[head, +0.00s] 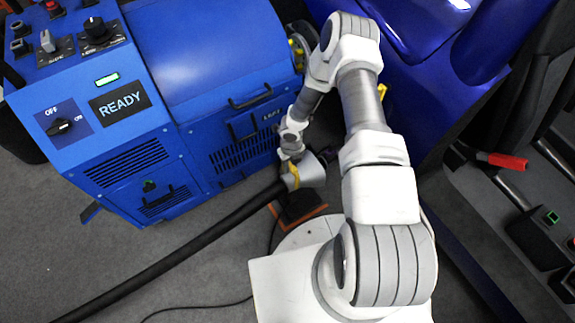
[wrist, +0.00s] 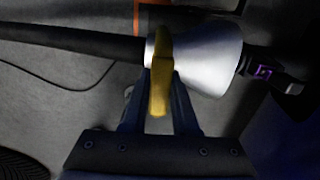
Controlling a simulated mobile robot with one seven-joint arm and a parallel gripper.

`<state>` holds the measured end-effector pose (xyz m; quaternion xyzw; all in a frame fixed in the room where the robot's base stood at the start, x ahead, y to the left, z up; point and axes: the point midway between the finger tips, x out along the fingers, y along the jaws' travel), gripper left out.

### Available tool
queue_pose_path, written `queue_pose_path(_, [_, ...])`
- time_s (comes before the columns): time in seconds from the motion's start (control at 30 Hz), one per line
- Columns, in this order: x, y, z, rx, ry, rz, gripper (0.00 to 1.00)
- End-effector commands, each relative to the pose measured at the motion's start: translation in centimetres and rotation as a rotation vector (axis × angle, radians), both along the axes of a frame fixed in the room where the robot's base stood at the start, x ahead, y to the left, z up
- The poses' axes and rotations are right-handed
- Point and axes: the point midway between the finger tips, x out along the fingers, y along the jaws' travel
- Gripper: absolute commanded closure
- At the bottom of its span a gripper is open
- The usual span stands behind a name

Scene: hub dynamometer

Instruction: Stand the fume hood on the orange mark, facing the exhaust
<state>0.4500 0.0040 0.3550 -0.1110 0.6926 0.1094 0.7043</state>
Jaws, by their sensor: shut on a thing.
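The fume hood is a silver-grey cone (head: 309,171) on the end of a thick black hose (head: 190,242), with a yellow handle band (head: 293,177) around its narrow end. My gripper (wrist: 160,88) is shut on the yellow handle (wrist: 159,70) in the wrist view. The cone (wrist: 205,60) lies sideways, its wide mouth to the right. The orange mark (head: 314,214) shows as an orange border around a black area on the floor, just below the hood in the head view. Its orange edge (wrist: 137,14) is at the top of the wrist view. I cannot clearly identify the exhaust.
A dark fitting with a purple light (wrist: 264,72) sits right of the cone's mouth. A blue cabinet (head: 150,100) reading READY stands left; a dark blue car body (head: 425,110) stands right. A thin cable (head: 205,306) crosses the grey floor. Floor at lower left is mostly clear.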

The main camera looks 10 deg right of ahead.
Motion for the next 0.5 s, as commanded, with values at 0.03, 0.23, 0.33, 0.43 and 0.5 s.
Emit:
queue_pose_path(0.03, [0.22,-0.18,-0.1,0.0,-0.004,0.0,1.0])
queue_pose_path(0.23, [0.26,-0.49,-0.29,-0.001,-0.004,0.002,1.0])
queue_pose_path(0.33, [0.25,-0.47,-0.27,-0.001,-0.004,0.002,1.0])
queue_pose_path(0.43, [0.25,-0.47,-0.28,-0.001,-0.004,0.002,1.0])
queue_pose_path(0.5, [0.25,-0.46,-0.44,-0.001,-0.004,0.002,1.0])
